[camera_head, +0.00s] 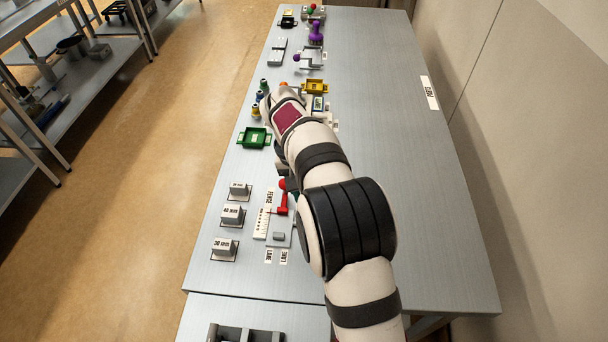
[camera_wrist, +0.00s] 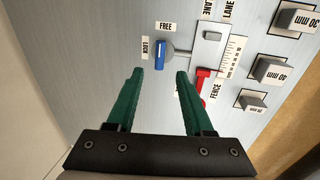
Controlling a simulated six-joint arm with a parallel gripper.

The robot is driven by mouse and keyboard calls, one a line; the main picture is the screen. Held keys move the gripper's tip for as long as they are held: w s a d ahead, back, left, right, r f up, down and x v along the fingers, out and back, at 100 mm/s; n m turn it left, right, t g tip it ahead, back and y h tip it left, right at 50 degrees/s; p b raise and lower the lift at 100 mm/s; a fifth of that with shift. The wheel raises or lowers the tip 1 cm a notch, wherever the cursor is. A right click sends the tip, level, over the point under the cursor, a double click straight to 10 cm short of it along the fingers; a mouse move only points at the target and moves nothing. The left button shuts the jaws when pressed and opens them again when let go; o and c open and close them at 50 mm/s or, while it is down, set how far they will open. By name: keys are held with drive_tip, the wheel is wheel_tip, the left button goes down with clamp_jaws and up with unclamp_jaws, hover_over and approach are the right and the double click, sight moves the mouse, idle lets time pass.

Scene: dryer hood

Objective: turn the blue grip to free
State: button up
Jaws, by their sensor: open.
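The blue grip (camera_wrist: 160,55) shows in the wrist view, on the end of a metal arm from a round pivot. It lies beside the LOCK label (camera_wrist: 145,48); the FREE label (camera_wrist: 165,26) is just above it in the picture. My gripper (camera_wrist: 160,73) has two green fingers spread apart, with nothing between them. The blue grip lies just beyond the gap between the fingertips; I see no contact. In the head view my arm hides the blue grip and most of my gripper.
A red lever (camera_wrist: 201,84) marked FENCE stands close to the right finger. A white scale (camera_wrist: 231,56), a grey block (camera_wrist: 212,36) and several millimetre blocks lie farther right. In the head view a green tray (camera_head: 254,138) sits on the bench. The bench's right side is clear.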

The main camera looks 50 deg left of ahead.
wheel_tip(320, 180, up, 7)
drive_tip(key=s+a, duration=0.1)
drive_tip(key=shift+r, duration=0.2)
drive_tip(key=w+d+r+m+g, duration=0.1)
drive_tip(key=d+r+m, duration=0.15)
drive_tip(key=d, duration=0.65)
drive_tip(key=w+d+r+m+y, duration=0.1)
drive_tip(key=w+d+r+m, duration=0.15)
drive_tip(key=d, duration=0.55)
drive_tip(key=w+d+r+m+g, duration=0.1)
drive_tip(key=d+r+m, duration=0.15)
drive_tip(key=d, duration=0.65)
drive_tip(key=s+d+f+m+y, duration=0.1)
drive_tip(key=s+d+f+m, duration=0.1)
drive_tip(key=s+d, duration=0.5)
drive_tip(key=s+d+f+m+y, duration=0.1)
drive_tip(key=s+d+f+m, duration=0.1)
drive_tip(key=s+d+m, duration=0.3)
drive_tip(key=s+d, duration=0.3)
drive_tip(key=s, duration=0.1)
drive_tip(key=shift+f, duration=0.3)
